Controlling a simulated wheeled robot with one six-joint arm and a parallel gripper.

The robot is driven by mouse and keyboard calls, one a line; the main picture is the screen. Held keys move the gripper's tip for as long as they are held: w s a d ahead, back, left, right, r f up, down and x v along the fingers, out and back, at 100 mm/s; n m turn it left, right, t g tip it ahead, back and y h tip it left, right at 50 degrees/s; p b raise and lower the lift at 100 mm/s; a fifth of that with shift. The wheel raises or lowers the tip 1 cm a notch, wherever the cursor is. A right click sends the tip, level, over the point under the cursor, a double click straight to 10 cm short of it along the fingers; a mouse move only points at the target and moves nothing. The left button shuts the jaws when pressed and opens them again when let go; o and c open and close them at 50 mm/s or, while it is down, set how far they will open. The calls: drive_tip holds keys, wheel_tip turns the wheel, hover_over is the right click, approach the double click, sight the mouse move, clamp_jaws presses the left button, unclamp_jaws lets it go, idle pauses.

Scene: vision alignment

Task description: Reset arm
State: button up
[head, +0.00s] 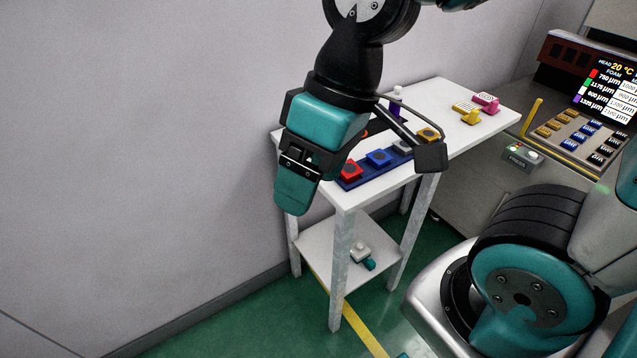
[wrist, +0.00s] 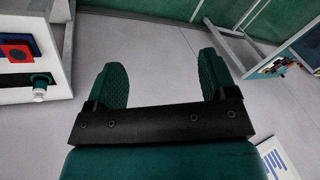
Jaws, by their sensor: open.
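My gripper (head: 296,192) hangs in front of the near left corner of the white table in the head view, its teal fingers pointing down. In the wrist view my gripper (wrist: 164,78) shows two teal fingers spread wide apart, with nothing between them. Part of the arm above it shows at the top of the head view. The gripper covers the table's left corner.
The white table (head: 449,95) bears a blue tray with red, blue, grey and yellow blocks (head: 378,158). Yellow and pink pieces (head: 486,102) lie farther back. A lower shelf (head: 325,255) holds a small white-and-teal item. A console (head: 570,130) stands right. Grey wall is left.

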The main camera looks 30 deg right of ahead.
drive_tip(key=s, duration=0.1)
drive_tip(key=s+a, duration=0.1)
drive_tip(key=shift+s+a+r+n, duration=0.1)
drive_tip(key=shift+s+r+n, duration=0.1)
drive_tip(key=shift+s+n, duration=0.15)
drive_tip(key=shift+r, duration=0.1)
